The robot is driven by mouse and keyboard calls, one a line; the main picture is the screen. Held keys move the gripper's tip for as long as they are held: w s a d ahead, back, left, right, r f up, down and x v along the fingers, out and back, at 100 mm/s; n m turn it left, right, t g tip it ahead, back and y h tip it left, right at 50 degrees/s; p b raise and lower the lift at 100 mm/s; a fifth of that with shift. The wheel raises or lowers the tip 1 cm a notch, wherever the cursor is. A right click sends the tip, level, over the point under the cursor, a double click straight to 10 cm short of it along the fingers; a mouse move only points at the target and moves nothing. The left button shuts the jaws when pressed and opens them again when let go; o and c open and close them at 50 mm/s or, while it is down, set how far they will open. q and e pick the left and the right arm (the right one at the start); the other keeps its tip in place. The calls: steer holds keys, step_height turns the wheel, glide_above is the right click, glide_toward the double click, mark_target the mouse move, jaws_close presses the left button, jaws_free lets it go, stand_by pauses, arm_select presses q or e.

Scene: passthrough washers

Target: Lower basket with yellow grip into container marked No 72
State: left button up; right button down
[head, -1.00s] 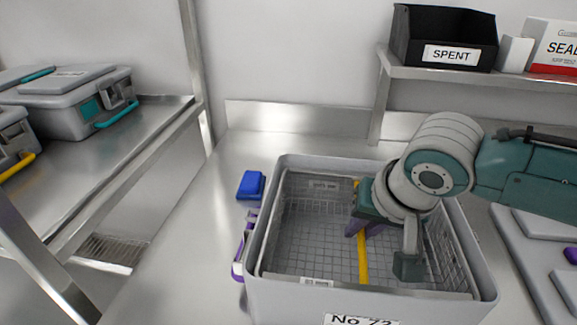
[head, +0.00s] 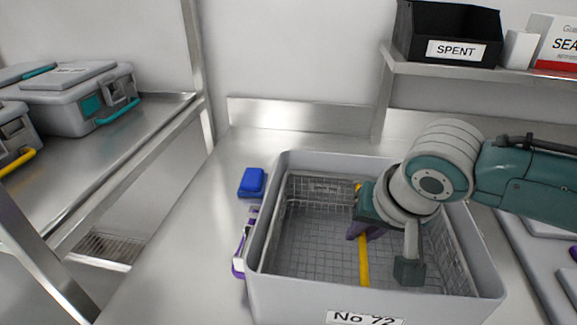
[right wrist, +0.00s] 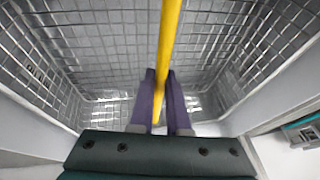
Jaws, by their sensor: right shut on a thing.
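The wire basket (head: 310,235) sits inside the grey container marked No 72 (head: 262,235), its top edge below the container's rim. Its yellow grip (head: 363,262) is a bar running across it from front to back, and also shows in the right wrist view (right wrist: 168,35). My right gripper (head: 362,236) reaches down over the container. Its purple fingers (right wrist: 159,98) are shut on the yellow grip. Whether the basket's bottom touches the container's floor cannot be seen. My left gripper is not in view.
A blue block (head: 252,182) lies on the steel table left of the container. A black SPENT bin (head: 450,25) stands on the shelf at back right. Closed grey cases (head: 80,100) sit on the left rack. A grey lid (head: 535,250) lies at right.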

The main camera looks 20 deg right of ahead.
steer(key=shift+f+b, duration=0.8)
steer(key=shift+f, duration=0.35)
stand_by(0.4)
steer(key=shift+c, duration=1.7)
jaws_free()
steer(key=shift+r+p, duration=0.95)
steer(key=shift+p, duration=0.15)
step_height(320, 180, up, 5)
steer(key=p, duration=0.6)
steer(key=shift+r, duration=0.1)
